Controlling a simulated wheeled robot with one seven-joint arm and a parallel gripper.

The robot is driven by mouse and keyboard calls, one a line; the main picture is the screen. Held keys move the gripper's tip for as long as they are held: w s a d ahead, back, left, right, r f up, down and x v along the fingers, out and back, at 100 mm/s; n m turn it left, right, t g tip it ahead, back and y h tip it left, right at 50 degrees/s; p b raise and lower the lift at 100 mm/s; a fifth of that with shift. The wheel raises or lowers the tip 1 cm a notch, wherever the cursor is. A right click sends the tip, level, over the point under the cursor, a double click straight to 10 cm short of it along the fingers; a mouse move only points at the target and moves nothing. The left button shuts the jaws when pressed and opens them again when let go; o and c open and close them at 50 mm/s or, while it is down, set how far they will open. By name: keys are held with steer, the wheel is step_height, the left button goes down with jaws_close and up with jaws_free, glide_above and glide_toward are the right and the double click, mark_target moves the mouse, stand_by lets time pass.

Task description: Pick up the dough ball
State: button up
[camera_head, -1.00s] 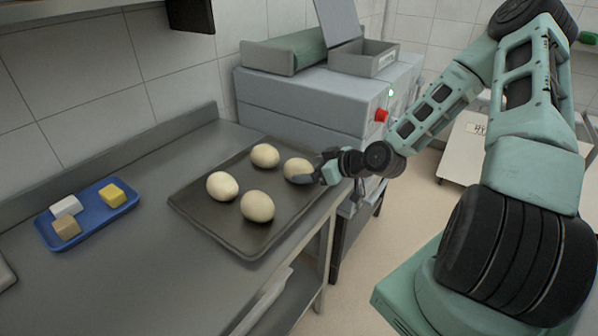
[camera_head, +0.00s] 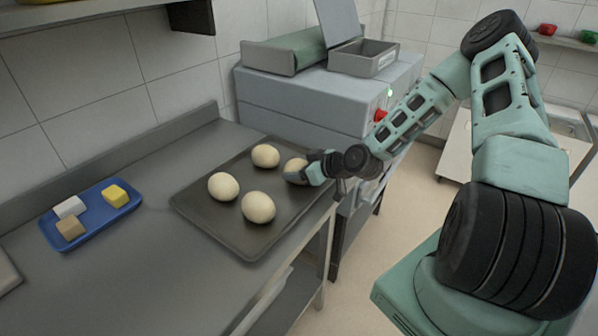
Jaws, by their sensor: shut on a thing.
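Several pale dough balls are on a dark baking tray (camera_head: 190,205) on the steel counter. One dough ball (camera_head: 292,165) is at the tray's right side, and my gripper (camera_head: 303,173) is shut on it, covering its right part. I cannot tell whether this ball is clear of the tray. The other dough balls stand apart from my gripper: one at the back (camera_head: 265,156), one at the left (camera_head: 223,186) and one at the front (camera_head: 258,207).
A blue tray (camera_head: 75,240) with white, tan and yellow blocks lies on the counter at left. A grey machine (camera_head: 300,105) with a red button (camera_head: 379,116) stands behind the baking tray. The counter (camera_head: 150,270) in front is bare.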

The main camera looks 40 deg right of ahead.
mark_target(299, 162)
steer(key=shift+r, duration=0.1)
step_height(299, 162, up, 10)
steer(key=shift+f+b, duration=0.1)
steer(key=shift+b, duration=0.35)
stand_by(0.4)
